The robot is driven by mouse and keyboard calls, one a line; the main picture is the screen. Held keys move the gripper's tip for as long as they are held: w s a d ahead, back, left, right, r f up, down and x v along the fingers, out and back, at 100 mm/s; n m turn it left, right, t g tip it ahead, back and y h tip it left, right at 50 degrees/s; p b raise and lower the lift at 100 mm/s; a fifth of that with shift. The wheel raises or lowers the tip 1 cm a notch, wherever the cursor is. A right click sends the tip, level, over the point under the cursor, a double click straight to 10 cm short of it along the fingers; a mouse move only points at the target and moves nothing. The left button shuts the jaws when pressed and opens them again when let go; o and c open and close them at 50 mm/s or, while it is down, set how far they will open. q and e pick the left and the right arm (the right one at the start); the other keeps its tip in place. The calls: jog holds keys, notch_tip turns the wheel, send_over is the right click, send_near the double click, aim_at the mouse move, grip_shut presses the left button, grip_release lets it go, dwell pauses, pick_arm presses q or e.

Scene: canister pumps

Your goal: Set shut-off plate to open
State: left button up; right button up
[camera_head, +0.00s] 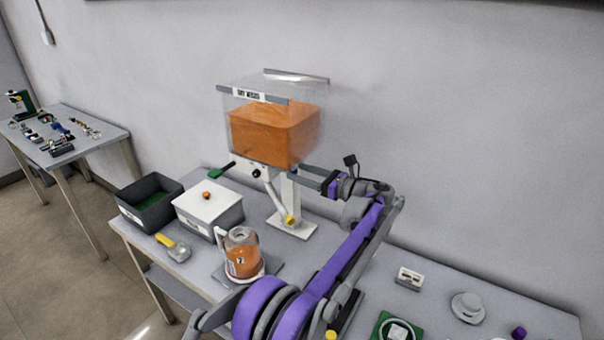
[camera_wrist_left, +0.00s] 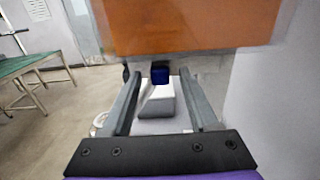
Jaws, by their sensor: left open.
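A dispenser with a clear hopper (camera_head: 270,125) holding orange material stands on a white stand (camera_head: 293,195). A green-handled bar (camera_head: 222,170), which may be the shut-off plate's handle, sticks out to the left below the hopper. How far the plate is slid in is hidden. My left gripper (camera_head: 300,172) is open below the hopper's right side, coming from the right. In the left wrist view, its fingers (camera_wrist_left: 160,85) are spread with a dark blue block (camera_wrist_left: 160,75) and a white-grey part (camera_wrist_left: 157,100) showing between them, apart from both fingers. My right gripper is not seen.
A jug (camera_head: 243,255) with orange contents stands in front of the dispenser. A white box (camera_head: 208,210), a dark bin (camera_head: 150,202) and a yellow-handled scoop (camera_head: 175,247) are to the left. A small white box (camera_head: 409,278) and a grey round piece (camera_head: 467,307) lie right.

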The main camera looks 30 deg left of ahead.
pick_arm(q)
jog(key=d, duration=1)
jog(key=shift+s+d+b, duration=0.4)
jog(key=shift+s, duration=0.05)
jog(key=s+a+f+n+t+h+p, duration=0.1)
jog(key=s+a+f+n+h, duration=0.15)
jog(key=s+n+h, duration=0.4)
jog(key=s+a+f+n+h, duration=0.1)
jog(key=s+f+h, duration=0.25)
jog(key=s, duration=0.65)
jog(key=s+d+f+n+t+h, duration=0.1)
jog(key=s+d+f+n+h, duration=0.3)
jog(key=s, duration=0.6)
jog(key=s+d+f+n+t+h, duration=0.2)
jog(key=s+d+f+n+h, duration=0.2)
jog(key=s+f+n, duration=0.3)
jog(key=s+d+f+p, duration=0.1)
jog(key=s+f, duration=0.1)
jog(key=s, duration=0.1)
jog(key=shift+s+d, duration=0.25)
jog(key=shift+s, duration=0.15)
